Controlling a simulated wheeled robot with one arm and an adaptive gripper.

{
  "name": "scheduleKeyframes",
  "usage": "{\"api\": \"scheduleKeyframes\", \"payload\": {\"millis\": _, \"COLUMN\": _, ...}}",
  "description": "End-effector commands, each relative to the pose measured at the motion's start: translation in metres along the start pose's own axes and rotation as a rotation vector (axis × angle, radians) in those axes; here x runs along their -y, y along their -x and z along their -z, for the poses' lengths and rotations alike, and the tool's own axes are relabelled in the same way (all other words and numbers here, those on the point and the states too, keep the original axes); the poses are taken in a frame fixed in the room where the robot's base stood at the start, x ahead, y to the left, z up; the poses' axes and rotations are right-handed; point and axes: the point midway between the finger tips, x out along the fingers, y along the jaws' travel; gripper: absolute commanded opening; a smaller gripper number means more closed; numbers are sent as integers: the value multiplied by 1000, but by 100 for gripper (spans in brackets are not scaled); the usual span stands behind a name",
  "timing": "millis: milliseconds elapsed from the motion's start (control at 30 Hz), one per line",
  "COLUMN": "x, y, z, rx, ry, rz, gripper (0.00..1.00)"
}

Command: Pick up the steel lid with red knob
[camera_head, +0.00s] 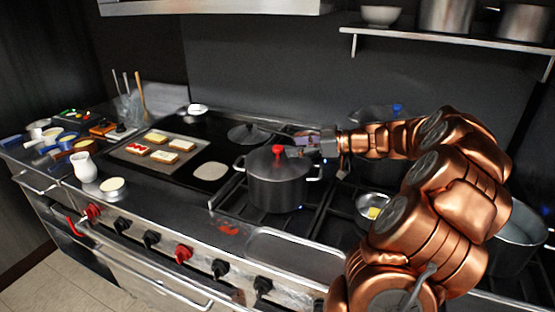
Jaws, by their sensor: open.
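The steel lid (263,159) with its red knob (278,150) lies on a large dark steel pot (276,188) on the stove, near the middle of the view. My gripper (290,151) reaches in from the right, just right of the knob and low over the lid. It is open. The fingers are small in the picture and seen from the side, so I cannot tell whether they touch the knob. The right part of the lid is hidden behind my gripper.
Another lid (247,132) lies behind the pot. Left are a tray (131,149) with toast slices, a white pitcher (84,167) and a utensil holder (131,107). A small pan (371,212) with something yellow sits right of the pot. A shelf (450,40) hangs above.

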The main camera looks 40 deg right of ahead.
Motion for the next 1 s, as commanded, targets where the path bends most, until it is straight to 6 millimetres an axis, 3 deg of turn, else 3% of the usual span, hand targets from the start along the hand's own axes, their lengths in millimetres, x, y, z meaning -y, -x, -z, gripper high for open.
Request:
{"api": "scheduleKeyframes", "payload": {"millis": 333, "x": -4, "y": -41, "z": 0, "rx": 2, "ry": -1, "rz": 1, "gripper": 64}}
{"api": "scheduleKeyframes", "payload": {"millis": 667, "x": -4, "y": -46, "z": -2, "rx": 2, "ry": 1, "rz": 0, "gripper": 63}}
{"api": "scheduleKeyframes", "payload": {"millis": 1000, "x": -4, "y": -46, "z": -2, "rx": 2, "ry": 0, "rz": 0, "gripper": 27}}
